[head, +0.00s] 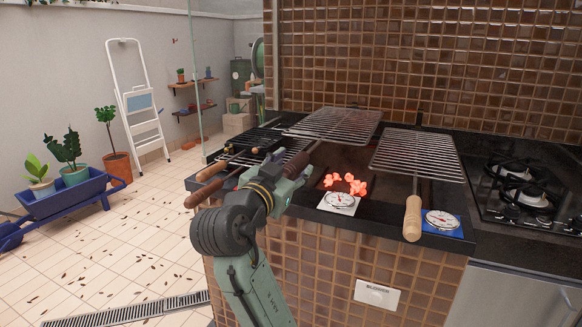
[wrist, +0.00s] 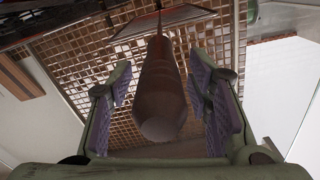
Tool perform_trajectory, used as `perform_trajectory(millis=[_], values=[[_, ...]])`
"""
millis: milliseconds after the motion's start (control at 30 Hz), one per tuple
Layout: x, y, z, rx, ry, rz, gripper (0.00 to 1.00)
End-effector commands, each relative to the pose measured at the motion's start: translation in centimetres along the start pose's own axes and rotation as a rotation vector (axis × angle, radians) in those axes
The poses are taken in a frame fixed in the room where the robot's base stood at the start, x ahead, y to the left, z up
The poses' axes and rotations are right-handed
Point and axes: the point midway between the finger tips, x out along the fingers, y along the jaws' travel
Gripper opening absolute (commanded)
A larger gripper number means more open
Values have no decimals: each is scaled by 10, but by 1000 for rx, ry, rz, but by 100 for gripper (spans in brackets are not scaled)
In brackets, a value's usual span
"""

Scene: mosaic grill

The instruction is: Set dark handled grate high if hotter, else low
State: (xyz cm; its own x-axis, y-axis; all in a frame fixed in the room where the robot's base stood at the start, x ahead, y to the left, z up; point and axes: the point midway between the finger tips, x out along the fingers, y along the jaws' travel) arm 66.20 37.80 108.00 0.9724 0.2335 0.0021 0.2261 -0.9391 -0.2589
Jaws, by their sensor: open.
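The dark handled grate (head: 333,125) is a wire rack raised above the counter, left of the light handled grate (head: 418,155). Its brown handle (head: 298,164) points toward me. My gripper (head: 288,172) is at this handle, partly hidden by my own wrist. In the wrist view the handle (wrist: 158,100) lies between the two open fingers, with a gap on both sides; the grate (wrist: 165,22) is beyond. One dial (head: 339,200) sits on a white card, another dial (head: 441,220) on a blue card. Their needles are too small to read.
Glowing coals (head: 345,183) lie behind the white card's dial. Left are wooden-handled tools (head: 215,180) and a low black grill (head: 255,143). A gas hob (head: 523,190) is on the right. A white label (head: 377,294) is on the counter's front.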

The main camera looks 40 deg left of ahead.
Motion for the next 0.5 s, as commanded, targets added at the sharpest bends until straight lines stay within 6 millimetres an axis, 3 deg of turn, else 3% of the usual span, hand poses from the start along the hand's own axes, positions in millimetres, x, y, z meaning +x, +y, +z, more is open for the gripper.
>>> perform_trajectory(millis=[233,500], values=[[-18,-2,0,1,0,-4,46],[-76,-2,0,1,0,-6,46]])
